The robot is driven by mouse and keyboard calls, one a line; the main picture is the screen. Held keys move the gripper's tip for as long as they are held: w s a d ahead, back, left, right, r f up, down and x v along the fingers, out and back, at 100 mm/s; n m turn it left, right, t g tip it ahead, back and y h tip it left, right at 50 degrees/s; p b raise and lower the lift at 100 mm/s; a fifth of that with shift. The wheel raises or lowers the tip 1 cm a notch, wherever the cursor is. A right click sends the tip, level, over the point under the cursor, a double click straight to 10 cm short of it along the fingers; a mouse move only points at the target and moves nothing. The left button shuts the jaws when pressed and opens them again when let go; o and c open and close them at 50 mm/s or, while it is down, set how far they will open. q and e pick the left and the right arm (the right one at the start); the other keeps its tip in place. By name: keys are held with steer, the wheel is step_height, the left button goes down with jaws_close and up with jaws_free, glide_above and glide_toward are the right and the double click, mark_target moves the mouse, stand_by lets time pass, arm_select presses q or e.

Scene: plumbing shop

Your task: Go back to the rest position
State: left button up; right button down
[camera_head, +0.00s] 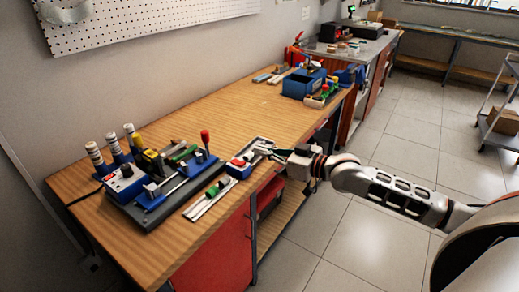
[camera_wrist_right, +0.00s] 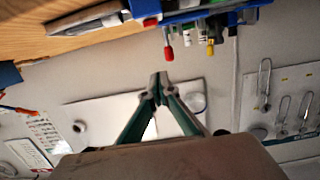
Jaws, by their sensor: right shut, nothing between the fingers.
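My right gripper (camera_head: 272,151) reaches in from the right of the head view over the front edge of the wooden workbench (camera_head: 225,118). Its fingertips sit close to the small tray (camera_head: 250,152) with a red and blue part; I cannot tell whether they touch it. In the right wrist view the gripper's fingers (camera_wrist_right: 158,88) meet at the tips with nothing between them. My left gripper is in neither view.
A grey board with blue, white and yellow fittings (camera_head: 160,185) stands at the bench's near left. A rail with a green part (camera_head: 210,198) lies beside it. A blue bin (camera_head: 303,83) stands at the far end. Tiled floor (camera_head: 340,225) is free right of the bench; a cart (camera_head: 500,120) stands farther right.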

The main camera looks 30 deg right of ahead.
steer(key=s+a+f+m+g+h, duration=0.1)
steer(key=s+a+f+h, duration=0.2)
steer(key=s+f, duration=1.1)
steer(key=s+a+f+g+h, duration=0.2)
steer(key=s+a+f, duration=0.4)
steer(key=s+f, duration=0.8)
step_height(320, 180, down, 4)
steer(key=shift+s+a+f+m+h, duration=0.15)
steer(key=shift+s+a+m+h, duration=0.15)
steer(key=shift+s+m+h, duration=0.1)
